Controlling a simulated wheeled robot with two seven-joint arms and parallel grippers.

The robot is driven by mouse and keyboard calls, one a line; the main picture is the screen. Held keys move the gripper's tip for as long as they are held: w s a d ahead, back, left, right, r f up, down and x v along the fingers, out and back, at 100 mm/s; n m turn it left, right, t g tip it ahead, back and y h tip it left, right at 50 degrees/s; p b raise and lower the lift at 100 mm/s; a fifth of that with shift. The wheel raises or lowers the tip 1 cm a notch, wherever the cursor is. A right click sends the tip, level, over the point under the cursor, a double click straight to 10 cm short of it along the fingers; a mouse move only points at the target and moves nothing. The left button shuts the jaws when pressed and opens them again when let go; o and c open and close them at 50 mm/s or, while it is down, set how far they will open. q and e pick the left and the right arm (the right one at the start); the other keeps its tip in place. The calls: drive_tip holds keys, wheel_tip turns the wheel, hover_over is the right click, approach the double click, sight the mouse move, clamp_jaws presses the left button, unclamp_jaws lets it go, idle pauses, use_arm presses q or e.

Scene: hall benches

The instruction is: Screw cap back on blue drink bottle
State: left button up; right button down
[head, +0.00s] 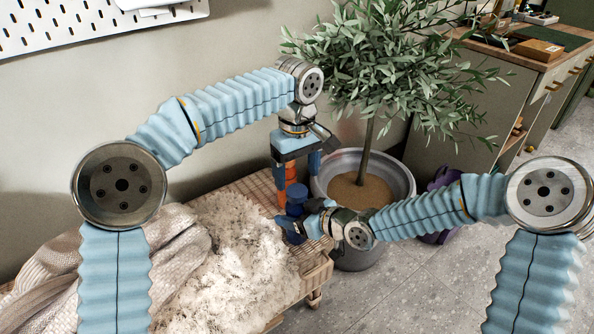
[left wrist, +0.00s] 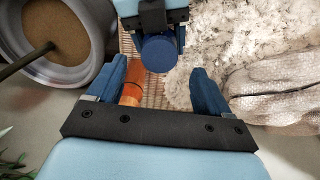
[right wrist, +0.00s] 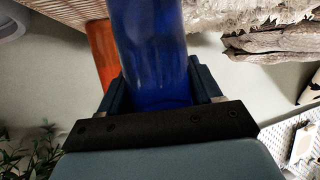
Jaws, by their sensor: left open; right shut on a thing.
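The blue drink bottle (head: 296,194) stands upright at the bench's far right end; it also shows in the right wrist view (right wrist: 150,45). My right gripper (head: 301,217) is shut around its side. In the left wrist view the bottle's round blue top (left wrist: 158,52) faces my left gripper (left wrist: 160,75). I cannot tell whether that top is a separate cap. My left gripper (head: 296,172) is open and empty, pointing down just above the bottle. An orange bottle-like object (head: 291,172) stands close behind the blue one, partly hidden by the left fingers; it also shows in the right wrist view (right wrist: 103,50).
A grey plant pot (head: 400,180) with a tree stands close behind at right. A wooden cabinet (head: 475,100) is farther back. Floor at right is open.

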sight(297, 190)
use_arm(q)
drive_tip(key=n, duration=0.1)
drive_tip(key=r+n, duration=0.1)
drive_tip(key=n, duration=0.3)
drive_tip(key=shift+r, duration=0.4)
drive_tip(key=n, duration=0.1)
drive_tip(key=r+n, duration=0.1)
drive_tip(key=n, duration=0.2)
drive_tip(key=shift+r+n, duration=0.3)
drive_tip(key=shift+r, duration=0.05)
drive_tip(key=shift+f, duration=0.1)
drive_tip(key=shift+w+f, duration=0.1)
drive_tip(key=shift+f, duration=3.8)
drive_tip(key=c, duration=1.2)
drive_tip(key=m, duration=1)
